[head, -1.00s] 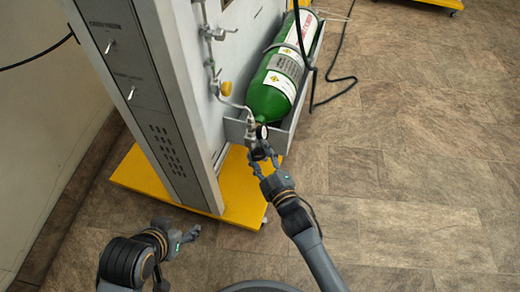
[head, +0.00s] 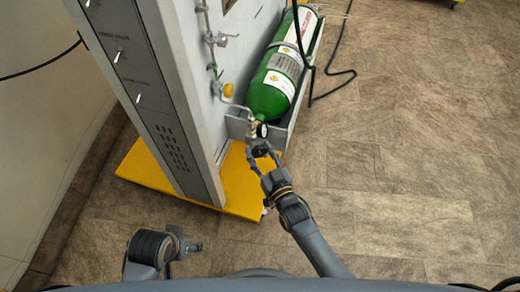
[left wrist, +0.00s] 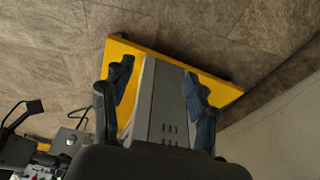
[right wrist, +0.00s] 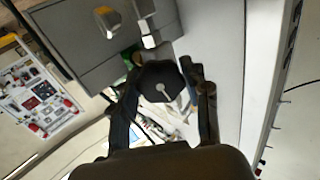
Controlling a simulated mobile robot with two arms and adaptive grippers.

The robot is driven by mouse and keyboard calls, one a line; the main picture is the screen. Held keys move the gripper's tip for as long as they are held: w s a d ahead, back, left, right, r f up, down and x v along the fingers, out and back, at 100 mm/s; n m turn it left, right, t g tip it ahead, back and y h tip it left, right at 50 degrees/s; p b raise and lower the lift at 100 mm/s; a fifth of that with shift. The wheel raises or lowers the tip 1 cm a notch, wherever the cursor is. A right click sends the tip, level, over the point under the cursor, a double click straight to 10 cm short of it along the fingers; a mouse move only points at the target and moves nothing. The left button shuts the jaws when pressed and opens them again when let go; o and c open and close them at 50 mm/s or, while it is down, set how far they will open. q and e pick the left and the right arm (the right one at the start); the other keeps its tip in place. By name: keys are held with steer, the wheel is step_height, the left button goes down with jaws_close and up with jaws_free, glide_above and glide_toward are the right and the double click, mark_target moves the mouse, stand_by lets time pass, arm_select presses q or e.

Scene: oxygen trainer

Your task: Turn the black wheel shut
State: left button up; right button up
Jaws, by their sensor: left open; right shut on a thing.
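The black wheel (right wrist: 160,82) shows in the right wrist view as a lobed black knob with a pale centre. It sits between the two fingers of my right gripper (right wrist: 160,95), which is shut on it. In the head view my right gripper (head: 261,155) is at the near end of the green cylinder (head: 270,98), at its valve; the wheel is largely hidden by the fingers there. My left gripper (left wrist: 158,98) is open and empty. In the head view the left gripper (head: 192,246) is low at the left, well apart from the wheel.
The cylinder lies in a grey tray (head: 284,130) on the side of a grey cabinet (head: 185,100) with a yellow base (head: 240,190). Pipes and a yellow knob (head: 228,90) are on the cabinet side. A black cable (head: 335,85) hangs behind.

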arm_select(q)
steer(key=shift+f, duration=1.15)
arm_select(e)
steer(key=shift+m, duration=1.3)
steer(key=o, duration=1.2)
steer(key=shift+f, duration=0.1)
steer(key=shift+c, duration=0.2)
steer(key=v, duration=1.2)
